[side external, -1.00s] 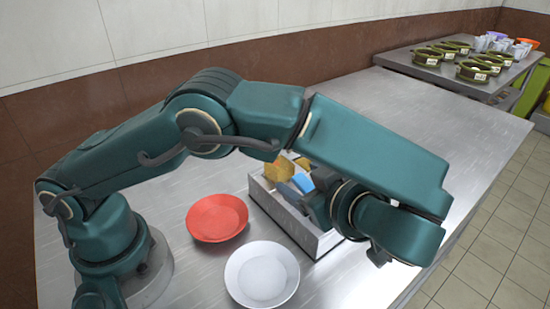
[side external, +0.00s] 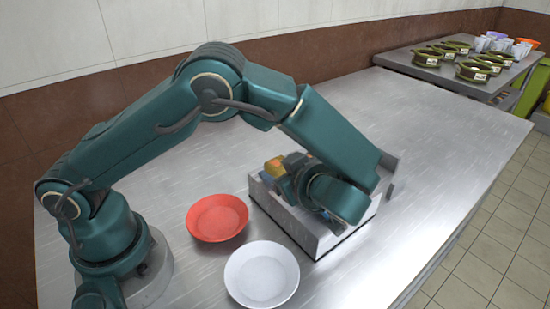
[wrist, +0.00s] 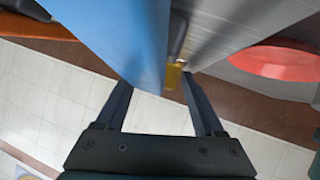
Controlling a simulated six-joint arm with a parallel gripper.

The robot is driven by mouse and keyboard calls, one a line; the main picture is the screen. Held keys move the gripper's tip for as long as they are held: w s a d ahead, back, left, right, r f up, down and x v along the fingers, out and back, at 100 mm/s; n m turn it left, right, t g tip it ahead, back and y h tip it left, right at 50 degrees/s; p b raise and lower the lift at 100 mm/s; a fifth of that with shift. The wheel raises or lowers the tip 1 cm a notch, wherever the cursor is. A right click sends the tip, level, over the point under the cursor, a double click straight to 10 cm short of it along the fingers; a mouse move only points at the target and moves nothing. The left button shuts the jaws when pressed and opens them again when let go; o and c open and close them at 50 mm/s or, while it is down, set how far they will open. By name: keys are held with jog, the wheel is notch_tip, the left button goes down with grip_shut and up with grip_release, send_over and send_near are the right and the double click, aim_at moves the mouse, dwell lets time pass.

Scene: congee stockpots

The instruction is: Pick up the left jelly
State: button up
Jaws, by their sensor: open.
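A metal box (side external: 318,240) on the table holds several coloured packs, partly hidden by my arm. An orange-yellow pack (side external: 275,166) shows at its far left end, with a bit of blue below it. I cannot tell for certain which pack is the left jelly. In the wrist view a large blue face (wrist: 125,40) fills the upper middle, very close, and reaches in front of the finger tips. A small yellow thing (wrist: 173,77) shows beside its edge. My gripper (wrist: 158,88) is open, its two dark fingers apart. Contact with the blue thing cannot be told.
A red bowl (side external: 217,218) and a white bowl (side external: 262,275) stand left of and in front of the box. The right part of the steel table (side external: 450,150) is clear. Green pots (side external: 430,55) and cups stand on a far table.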

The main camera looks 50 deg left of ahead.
jog(key=c, duration=1.1)
